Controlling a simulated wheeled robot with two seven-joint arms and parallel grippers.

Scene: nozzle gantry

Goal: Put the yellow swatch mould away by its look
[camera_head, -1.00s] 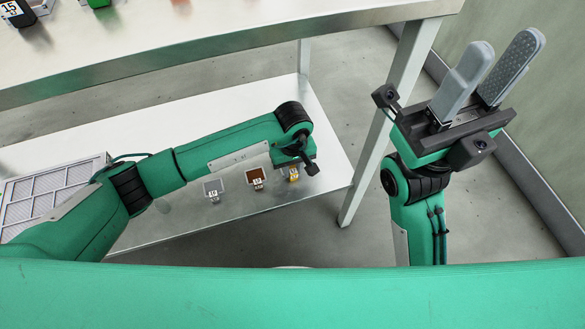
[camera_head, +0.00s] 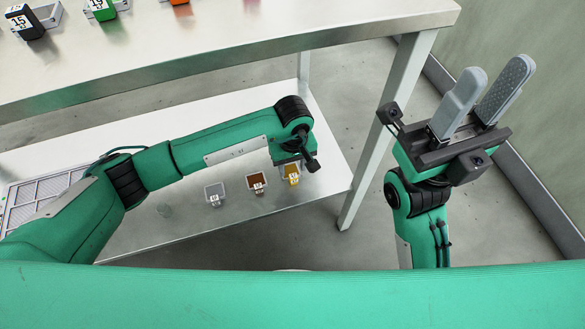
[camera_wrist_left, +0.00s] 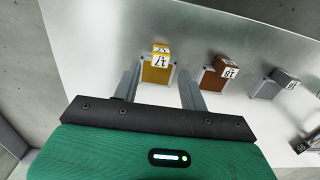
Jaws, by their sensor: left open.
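The yellow swatch mould (camera_head: 291,176) stands on the lower shelf at the right end of a row of moulds. In the left wrist view the yellow mould (camera_wrist_left: 157,73) shows a white label reading 17 and lies ahead, in line with the gap between my fingers. My left gripper (camera_wrist_left: 159,84) is open and not closed on it; whether a finger touches it I cannot tell. In the head view the left fingers are hidden behind the wrist. My right gripper (camera_head: 492,88) is open and empty, pointing up at the right.
A brown mould (camera_head: 257,184) and a grey mould (camera_head: 215,193) stand left of the yellow one. A compartmented tray (camera_head: 35,207) is at the shelf's left end. The upper table (camera_head: 330,22) holds black, green and orange pieces. A table leg (camera_head: 385,125) stands right of the shelf.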

